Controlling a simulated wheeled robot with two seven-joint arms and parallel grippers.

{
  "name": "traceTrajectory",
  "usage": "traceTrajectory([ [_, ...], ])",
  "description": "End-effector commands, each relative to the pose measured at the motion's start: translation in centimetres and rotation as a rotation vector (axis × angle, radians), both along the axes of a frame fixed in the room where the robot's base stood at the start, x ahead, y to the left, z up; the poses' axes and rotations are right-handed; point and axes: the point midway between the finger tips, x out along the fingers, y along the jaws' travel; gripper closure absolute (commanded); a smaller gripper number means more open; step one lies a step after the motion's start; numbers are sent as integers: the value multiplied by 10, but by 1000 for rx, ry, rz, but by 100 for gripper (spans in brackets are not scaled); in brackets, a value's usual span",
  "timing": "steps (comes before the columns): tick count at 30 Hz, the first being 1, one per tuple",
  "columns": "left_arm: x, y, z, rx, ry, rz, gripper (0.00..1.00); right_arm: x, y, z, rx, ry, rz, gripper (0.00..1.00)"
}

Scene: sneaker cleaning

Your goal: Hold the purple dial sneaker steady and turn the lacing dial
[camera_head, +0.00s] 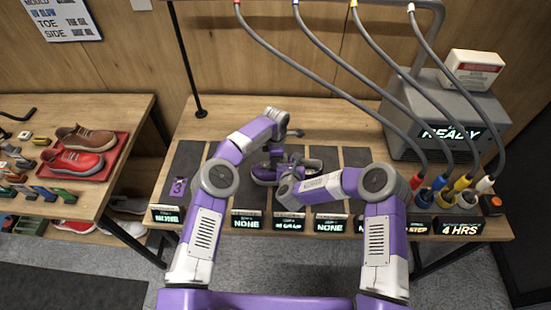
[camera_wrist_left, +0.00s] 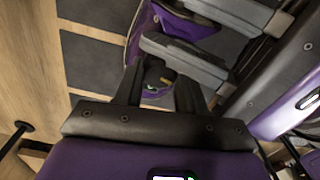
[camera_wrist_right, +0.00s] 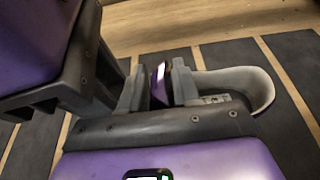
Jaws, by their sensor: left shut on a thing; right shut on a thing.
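The purple dial sneaker (camera_head: 263,173) lies on a dark mat strip in the head view, with its pale collar opening toward the right. My left gripper (camera_head: 277,156) reaches down from behind at the sneaker's left part. In the left wrist view its dark fingers (camera_wrist_left: 160,92) are around a dark and purple part of the shoe. My right gripper (camera_head: 284,172) comes in from the front right over the middle of the shoe. In the right wrist view its fingers (camera_wrist_right: 158,88) close on a purple part beside the grey collar (camera_wrist_right: 255,85). I cannot make out the lacing dial.
A grey machine (camera_head: 430,115) with a READY display and hanging hoses stands at the right back. Several label displays (camera_head: 247,221) line the front edge. A red tray (camera_head: 92,165) with other shoes is on the left table. A small purple item (camera_head: 179,186) lies on the left mat.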

Motion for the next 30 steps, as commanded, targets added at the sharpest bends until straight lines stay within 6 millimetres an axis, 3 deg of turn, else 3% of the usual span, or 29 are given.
traceTrajectory([
  [1, -1, -1, -1, -1, 5, -2, 56, -1, 0, -2, -1, 5, 0, 100],
  [6, -1, -1, -1, -1, 4, -3, 34, -1, 0, -2, -1, 5, 0, 100],
  [17, -1, -1, 0, 1, 3, -56, 34, -1, 0, -3, -1, 6, 0, 100],
  [27, -1, 1, 0, 3, 4, -387, 34, -1, -1, -3, -1, 6, -2, 100],
  [30, 1, 0, 20, 1, -3, -404, 34, -1, -1, -3, -1, 6, -2, 100],
])
